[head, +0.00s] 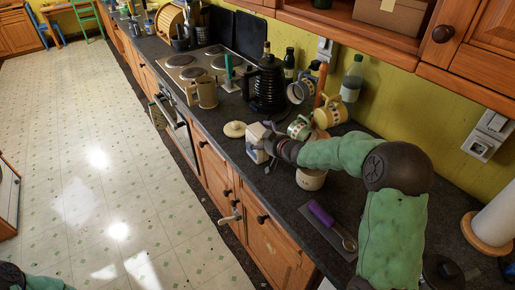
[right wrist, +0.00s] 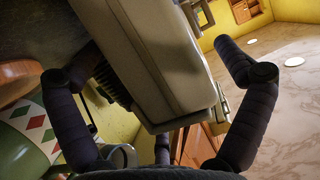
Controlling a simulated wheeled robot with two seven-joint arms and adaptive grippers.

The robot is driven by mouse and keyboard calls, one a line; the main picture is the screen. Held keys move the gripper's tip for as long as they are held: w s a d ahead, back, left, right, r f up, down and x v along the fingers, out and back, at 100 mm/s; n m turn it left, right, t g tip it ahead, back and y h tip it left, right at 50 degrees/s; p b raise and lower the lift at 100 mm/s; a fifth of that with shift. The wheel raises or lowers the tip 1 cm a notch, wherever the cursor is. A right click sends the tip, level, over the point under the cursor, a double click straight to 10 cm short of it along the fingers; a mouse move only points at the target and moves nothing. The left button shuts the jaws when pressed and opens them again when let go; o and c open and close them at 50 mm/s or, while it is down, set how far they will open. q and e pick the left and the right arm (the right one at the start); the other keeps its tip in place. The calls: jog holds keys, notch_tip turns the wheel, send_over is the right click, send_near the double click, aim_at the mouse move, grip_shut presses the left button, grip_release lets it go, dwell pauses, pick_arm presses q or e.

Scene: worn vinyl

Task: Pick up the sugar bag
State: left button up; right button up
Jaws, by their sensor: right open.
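The sugar bag appears to be the small pale block (head: 256,141) on the dark worktop, near its front edge, in the head view. In the right wrist view a pale, boxy body (right wrist: 155,60), seemingly the same bag, fills the space between my fingers. My right gripper (head: 274,142) is just to the right of the bag, partly hiding it. In the right wrist view the right gripper (right wrist: 160,85) is open, with dark fingers on both sides of the bag. I cannot tell whether they touch it. My left gripper is out of view; only part of the left arm shows.
A green patterned mug (head: 300,128) stands close beside the right gripper. A pale jar (head: 311,178) is under my forearm. A round lid (head: 234,129) lies left of the bag. A black kettle (head: 266,87) and yellow mug (head: 330,112) stand behind. The floor (head: 90,170) is clear.

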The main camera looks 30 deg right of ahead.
jog(key=shift+x, duration=0.85)
jog(key=shift+r, duration=0.15)
jog(key=c, duration=1.3)
jog(key=shift+c, duration=0.3)
jog(key=shift+r, duration=0.1)
